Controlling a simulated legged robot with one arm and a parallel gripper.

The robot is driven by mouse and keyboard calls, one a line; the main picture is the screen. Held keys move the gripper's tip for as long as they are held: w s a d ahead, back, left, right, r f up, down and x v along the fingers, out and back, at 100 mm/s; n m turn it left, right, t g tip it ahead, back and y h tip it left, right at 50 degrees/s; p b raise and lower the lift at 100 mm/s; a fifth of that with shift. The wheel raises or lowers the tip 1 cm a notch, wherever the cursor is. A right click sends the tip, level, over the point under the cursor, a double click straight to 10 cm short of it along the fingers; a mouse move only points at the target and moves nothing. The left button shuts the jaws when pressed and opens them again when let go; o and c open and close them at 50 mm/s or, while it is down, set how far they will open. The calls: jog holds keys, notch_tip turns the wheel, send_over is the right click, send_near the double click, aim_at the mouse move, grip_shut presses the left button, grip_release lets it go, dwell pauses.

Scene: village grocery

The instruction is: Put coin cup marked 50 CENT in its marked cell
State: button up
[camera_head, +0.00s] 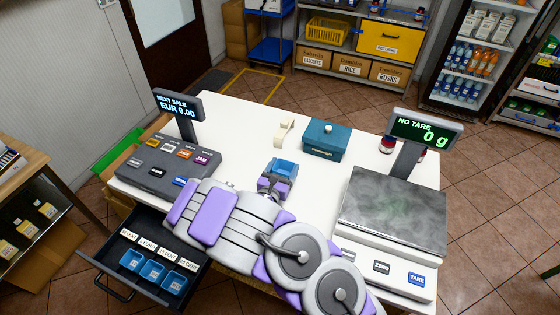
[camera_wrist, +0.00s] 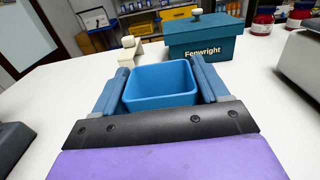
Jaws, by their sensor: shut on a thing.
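My gripper (camera_head: 281,163) is over the counter and shut on a small blue open-topped cup (camera_wrist: 160,86). The cup is upright between the two fingers, and it looks empty inside. No marking on it shows in either view. The open cash drawer (camera_head: 103,284) at the lower left has a row of white labels along its back. The leftmost label (camera_head: 130,235) seems to read 50 CENT, but the print is very small. Three blue cups (camera_head: 152,270) stand in the drawer below the other labels. The space below the leftmost label looks dark and empty.
A till (camera_head: 152,168) with a display stands above the drawer. A scale (camera_head: 392,215) reading 0 g stands right. My arm crosses the counter's front.

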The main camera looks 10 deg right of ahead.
jog(key=w, duration=0.2)
jog(key=w+d, duration=0.1)
jog(key=w, duration=0.1)
jog(key=w+d+b, duration=0.1)
jog(key=w, duration=0.1)
jog(key=shift+w+f, duration=0.4)
jog(key=shift+w+a, duration=0.2)
jog(key=shift+w, duration=0.25)
jog(key=shift+w+a, duration=0.2)
jog(key=shift+w, duration=0.05)
jog(key=f, duration=0.2)
jog(key=f+b, duration=0.1)
jog(key=shift+s+a, duration=0.1)
jog(key=shift+a, duration=0.15)
jog(key=shift+d+f, duration=0.15)
jog(key=shift+f, duration=0.1)
jog(key=shift+d, duration=0.4)
jog(key=o, duration=0.6)
jog(key=shift+c, duration=0.2)
jog(key=o, duration=0.5)
jog(key=shift+a, duration=0.4)
jog(key=shift+c, duration=0.2)
jog(key=shift+d, duration=0.1)
